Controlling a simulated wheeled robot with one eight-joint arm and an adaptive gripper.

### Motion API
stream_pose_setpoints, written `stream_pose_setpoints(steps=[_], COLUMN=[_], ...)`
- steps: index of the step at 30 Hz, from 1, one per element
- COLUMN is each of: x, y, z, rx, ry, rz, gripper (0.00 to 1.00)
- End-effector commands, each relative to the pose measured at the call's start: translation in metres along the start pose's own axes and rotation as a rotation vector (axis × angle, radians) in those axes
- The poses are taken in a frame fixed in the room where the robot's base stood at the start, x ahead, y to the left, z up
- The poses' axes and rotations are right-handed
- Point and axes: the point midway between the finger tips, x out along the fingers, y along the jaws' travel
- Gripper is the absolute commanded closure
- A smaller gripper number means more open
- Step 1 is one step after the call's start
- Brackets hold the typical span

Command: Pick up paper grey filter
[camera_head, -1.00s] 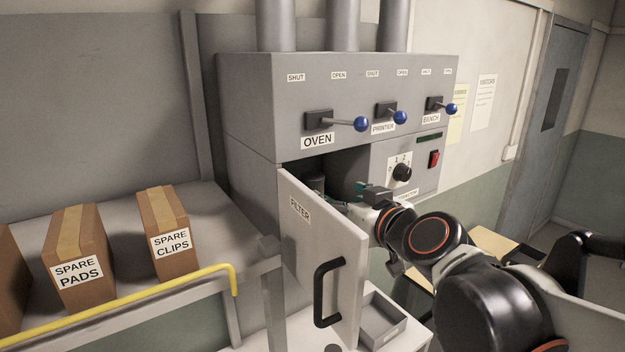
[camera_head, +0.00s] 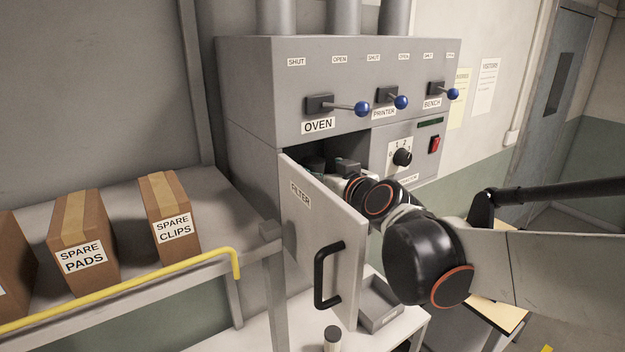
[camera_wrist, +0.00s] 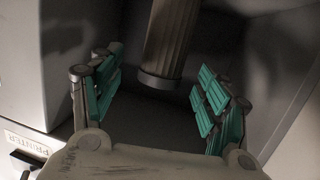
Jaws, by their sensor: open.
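The grey pleated paper filter (camera_wrist: 172,42) stands in the dim filter compartment, with a dark cap at its near end. In the wrist view it lies ahead of and between the two teal-padded fingers of my gripper (camera_wrist: 162,92). The fingers are spread, with a gap on both sides of the filter, and do not touch it. In the head view my gripper (camera_head: 328,167) reaches through the opening behind the open FILTER door (camera_head: 325,235). The filter is mostly hidden there.
The open door with its black handle (camera_head: 328,275) stands close left of my arm. Compartment walls flank the gripper. Below are a grey tray (camera_head: 380,318) and a black-capped pale cylinder (camera_head: 332,340). Boxes (camera_head: 170,213) stand on the left shelf.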

Motion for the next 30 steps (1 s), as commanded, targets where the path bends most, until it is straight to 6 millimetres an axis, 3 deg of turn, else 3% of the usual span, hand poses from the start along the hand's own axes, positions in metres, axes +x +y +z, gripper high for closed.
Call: stream_pose_setpoints(steps=[13,23,26,30], x=[0.045,0.05,0.05,0.05], y=[-0.004,-0.003,-0.003,-0.003], z=[0.005,0.006,0.006,0.006], rx=[0.0,0.0,0.0,0.0], ry=[0.0,0.0,0.0,0.0], rz=[-0.001,0.0,0.0,0.0], gripper=[0.31,0.31,0.49,0.81])
